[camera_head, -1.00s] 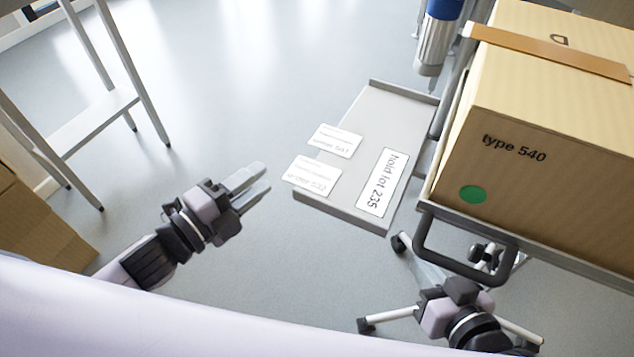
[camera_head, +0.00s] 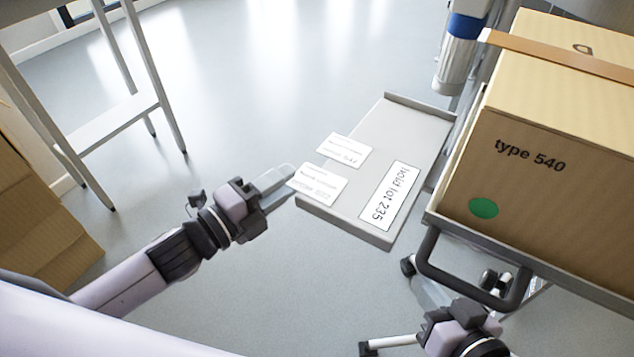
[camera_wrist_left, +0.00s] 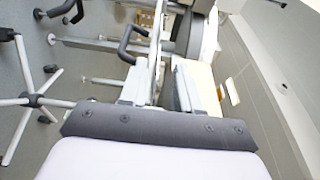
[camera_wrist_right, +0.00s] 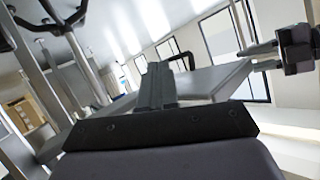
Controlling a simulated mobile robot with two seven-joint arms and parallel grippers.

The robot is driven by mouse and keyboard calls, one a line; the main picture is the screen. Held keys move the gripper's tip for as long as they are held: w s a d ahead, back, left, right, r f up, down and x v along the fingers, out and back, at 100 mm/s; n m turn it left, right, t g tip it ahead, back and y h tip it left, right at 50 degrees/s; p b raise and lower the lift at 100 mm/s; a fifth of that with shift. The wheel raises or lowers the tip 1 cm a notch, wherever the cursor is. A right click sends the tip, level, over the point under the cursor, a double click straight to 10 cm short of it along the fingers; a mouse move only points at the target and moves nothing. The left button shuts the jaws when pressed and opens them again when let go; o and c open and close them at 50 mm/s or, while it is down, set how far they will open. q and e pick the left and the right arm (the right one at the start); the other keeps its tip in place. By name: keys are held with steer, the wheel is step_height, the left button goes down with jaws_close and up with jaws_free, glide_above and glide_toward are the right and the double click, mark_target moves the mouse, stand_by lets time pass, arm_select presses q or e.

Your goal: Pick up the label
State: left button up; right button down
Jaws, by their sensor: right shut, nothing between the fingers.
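Three white labels lie on a grey tray (camera_head: 420,118). The "hold lot 235" label (camera_head: 390,198) lies near its right side. An upper-left label (camera_head: 345,150) and a lower-left label (camera_head: 317,183) with small, blurred print jut past its left edge. My left gripper (camera_head: 290,180) is open, its fingertips close to the left corner of the lower-left label; I cannot tell whether that corner is between them. Its separated fingers also show in the left wrist view (camera_wrist_left: 162,85). My right gripper (camera_wrist_right: 158,80) is shut and empty, away from the labels.
A cart with a dark handle (camera_head: 470,285) stands right of the tray, carrying a cardboard box (camera_head: 570,190) marked "type 540". A grey and blue cylinder (camera_head: 460,55) hangs behind the tray. A table frame (camera_head: 130,110) stands at left. The floor between is clear.

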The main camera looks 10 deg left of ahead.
mark_target(314, 182)
arm_select(q)
steer(key=shift+b+x, duration=0.3)
steer(key=shift+x, duration=1.4)
steer(key=shift+f, duration=0.1)
jaws_close()
